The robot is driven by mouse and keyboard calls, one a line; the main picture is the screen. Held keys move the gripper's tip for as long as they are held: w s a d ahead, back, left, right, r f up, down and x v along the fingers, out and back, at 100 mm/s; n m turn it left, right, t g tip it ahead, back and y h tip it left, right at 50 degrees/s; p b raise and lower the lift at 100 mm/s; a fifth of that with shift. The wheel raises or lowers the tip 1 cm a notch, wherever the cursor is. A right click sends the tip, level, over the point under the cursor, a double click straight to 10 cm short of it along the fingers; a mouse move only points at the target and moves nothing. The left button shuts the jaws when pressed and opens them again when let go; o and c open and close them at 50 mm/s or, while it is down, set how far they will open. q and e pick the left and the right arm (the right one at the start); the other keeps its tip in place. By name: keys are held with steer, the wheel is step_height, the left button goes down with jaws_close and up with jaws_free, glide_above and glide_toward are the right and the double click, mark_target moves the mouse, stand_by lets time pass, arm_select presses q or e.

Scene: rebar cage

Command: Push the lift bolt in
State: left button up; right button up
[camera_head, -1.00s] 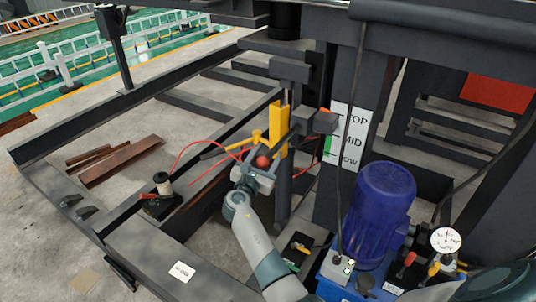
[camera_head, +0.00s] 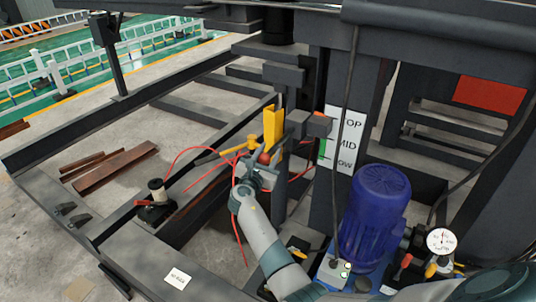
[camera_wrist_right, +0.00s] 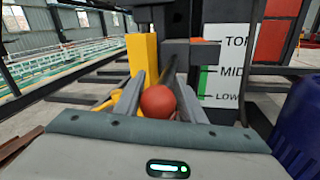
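The lift bolt's red ball knob (camera_head: 264,157) is in front of the yellow upright bar (camera_head: 272,128) on the dark frame. In the right wrist view the knob (camera_wrist_right: 158,102) sits between my fingers, close to the palm, with no clear gap at either side. My right gripper (camera_head: 263,165) appears shut on it. The yellow bar (camera_wrist_right: 143,58) stands just behind the left finger in that view. My left gripper is not in view.
A yellow handle (camera_head: 252,143) and red hoses are left of the gripper. The TOP/MID/LOW sign (camera_head: 345,140) is on the column to the right. A blue motor (camera_head: 375,215) and gauge (camera_head: 440,241) stand at right. Rusty bars (camera_head: 115,170) lie on the floor at left.

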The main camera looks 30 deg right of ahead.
steer(key=shift+o, duration=1.4)
steer(key=shift+w+r, duration=0.2)
steer(key=shift+r, duration=0.05)
steer(key=shift+w+f, duration=0.1)
steer(key=shift+f, duration=0.1)
steer(key=shift+s+a+r, duration=0.1)
steer(key=shift+s+a, duration=0.05)
steer(key=shift+s, duration=0.1)
steer(key=shift+s+a+p, duration=0.45)
steer(key=shift+p, duration=0.05)
steer(key=p+v, duration=0.4)
steer(key=v, duration=1.1)
steer(key=shift+a, duration=0.2)
